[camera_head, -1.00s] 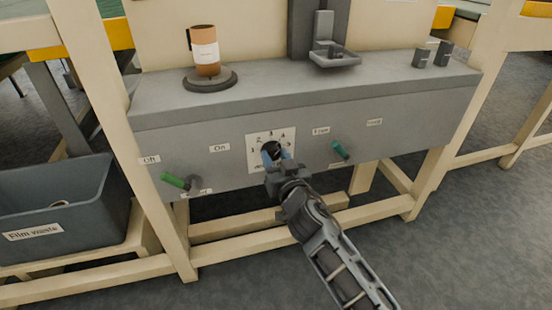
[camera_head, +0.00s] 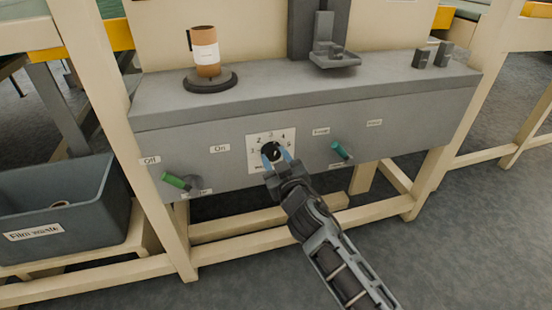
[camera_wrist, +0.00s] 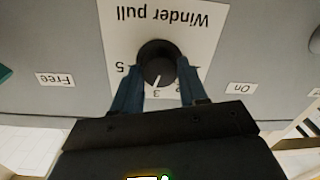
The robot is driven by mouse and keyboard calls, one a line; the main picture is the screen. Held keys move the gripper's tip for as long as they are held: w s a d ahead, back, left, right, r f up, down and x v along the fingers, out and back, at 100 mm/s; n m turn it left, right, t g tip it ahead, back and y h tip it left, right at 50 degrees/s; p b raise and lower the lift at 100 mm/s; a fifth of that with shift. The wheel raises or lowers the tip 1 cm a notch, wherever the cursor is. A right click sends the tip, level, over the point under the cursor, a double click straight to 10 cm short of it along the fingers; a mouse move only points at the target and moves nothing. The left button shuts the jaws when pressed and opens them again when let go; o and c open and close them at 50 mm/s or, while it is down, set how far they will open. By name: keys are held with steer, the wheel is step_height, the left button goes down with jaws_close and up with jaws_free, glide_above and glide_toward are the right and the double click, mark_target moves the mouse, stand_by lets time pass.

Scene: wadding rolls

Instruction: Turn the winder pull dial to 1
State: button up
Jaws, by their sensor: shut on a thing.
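The winder pull dial (camera_head: 271,149) is a round black knob on a white numbered plate (camera_head: 289,137) on the grey machine front. The plate shows upside down in the wrist view, with "Winder pull" (camera_wrist: 157,14) printed on it. The dial (camera_wrist: 156,50) has a white pointer line that points towards the 3 there. My gripper (camera_head: 277,154) has its blue fingers on either side of the dial, shut on it; the wrist view shows one finger at each side of the knob. The fingers hide part of the plate, including the 1 in the wrist view.
A green-handled switch (camera_head: 176,181) by the Off and On labels is left of the dial. A teal-handled switch (camera_head: 341,149) is close on the right. A brown roll (camera_head: 206,67) stands on the machine top. A film waste bin (camera_head: 112,216) is at lower left.

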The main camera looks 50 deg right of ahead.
steer(key=n, duration=0.4)
steer(key=shift+a+n+p, duration=0.1)
steer(key=shift+n+p, duration=0.2)
steer(key=n+p, duration=0.1)
steer(key=n, duration=0.8)
steer(key=shift+a+n+g+p, duration=0.1)
steer(key=shift+n+g+p, duration=0.2)
steer(key=shift+p, duration=0.1)
steer(key=n+p, duration=0.1)
steer(key=n, duration=0.3)
steer(key=shift+w+f+n+h, duration=0.1)
steer(key=shift+n+h, duration=0.2)
steer(key=o, duration=1.1)
steer(key=shift+c, duration=0.2)
steer(key=v, duration=0.8)
